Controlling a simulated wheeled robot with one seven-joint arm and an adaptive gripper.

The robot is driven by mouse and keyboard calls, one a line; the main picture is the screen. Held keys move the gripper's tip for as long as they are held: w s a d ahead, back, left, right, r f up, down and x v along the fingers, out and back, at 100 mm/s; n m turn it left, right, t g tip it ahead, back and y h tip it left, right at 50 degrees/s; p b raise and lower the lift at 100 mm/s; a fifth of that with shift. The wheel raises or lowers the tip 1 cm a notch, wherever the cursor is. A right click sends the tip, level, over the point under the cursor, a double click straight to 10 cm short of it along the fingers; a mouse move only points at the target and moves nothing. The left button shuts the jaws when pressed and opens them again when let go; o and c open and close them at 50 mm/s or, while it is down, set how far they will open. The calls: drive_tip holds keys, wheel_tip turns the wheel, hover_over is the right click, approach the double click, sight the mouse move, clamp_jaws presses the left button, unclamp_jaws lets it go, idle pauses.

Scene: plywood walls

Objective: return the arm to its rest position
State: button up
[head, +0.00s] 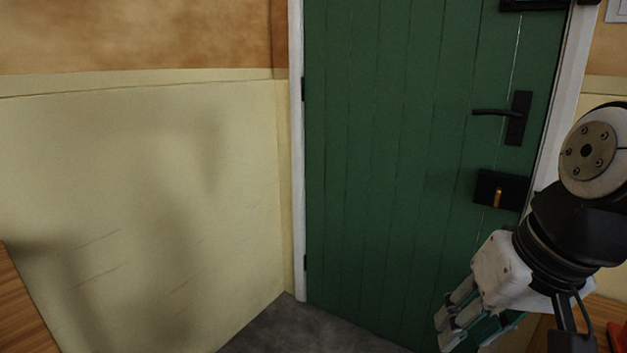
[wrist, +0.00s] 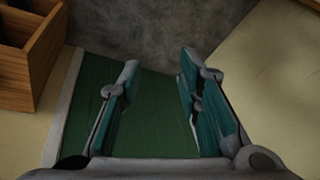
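My gripper (head: 465,325) hangs at the lower right in the head view, in front of the green door and pointing down to the left. In the wrist view my gripper (wrist: 155,82) shows two teal-padded fingers spread apart. Nothing is between the fingers; the green door (wrist: 145,128) and grey floor show past them. My arm is bent and comes in from the right edge of the head view. The rest of the arm is out of view.
The green door (head: 400,170) is shut in its white frame (head: 297,150), with a black handle (head: 495,113) and a lock plate (head: 487,188). A cream wall (head: 140,190) stands left. Wooden furniture shows at the lower left (head: 22,305). A wooden box (wrist: 35,60) shows in the wrist view.

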drive_tip(key=s+f+g+h, duration=0.2)
drive_tip(key=s+f+g, duration=0.15)
drive_tip(key=s, duration=1.25)
wheel_tip(320, 180, up, 35)
drive_tip(key=d+n+t+p, duration=0.1)
drive_tip(key=t+p, duration=0.3)
drive_tip(key=p, duration=2.8)
drive_tip(key=shift+w+f, duration=0.15)
drive_tip(key=shift+w, duration=0.05)
